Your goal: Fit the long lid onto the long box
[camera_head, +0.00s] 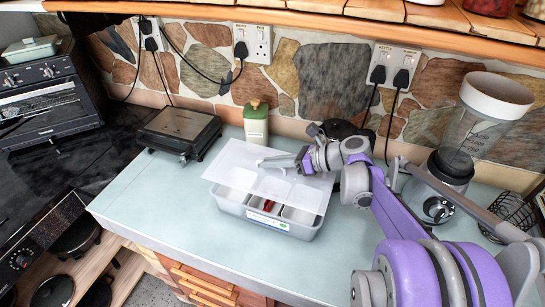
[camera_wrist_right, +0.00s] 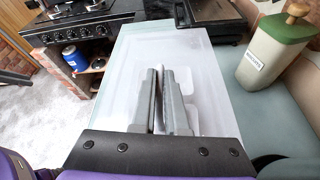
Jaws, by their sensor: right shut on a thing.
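The long lid (camera_head: 312,190) is a translucent white sheet over the long box (camera_head: 262,222), a light grey box with several compartments on the counter. In the head view the lid covers the rear of the box, and the front stays uncovered, with a red item (camera_head: 268,205) inside. The lid looks raised and offset from the rim; whether any edge touches cannot be told. My right gripper (camera_head: 266,162) is shut on the lid from above. In the right wrist view its fingers (camera_wrist_right: 165,72) point onto the lid (camera_wrist_right: 125,60), which hides most of the box. My left gripper is not in view.
A green-lidded canister (camera_head: 256,125) stands behind the box. A black grill (camera_head: 180,130) is at the back left, a blender (camera_head: 455,160) and wire basket (camera_head: 512,215) at the right. The counter's left front (camera_head: 150,205) is clear.

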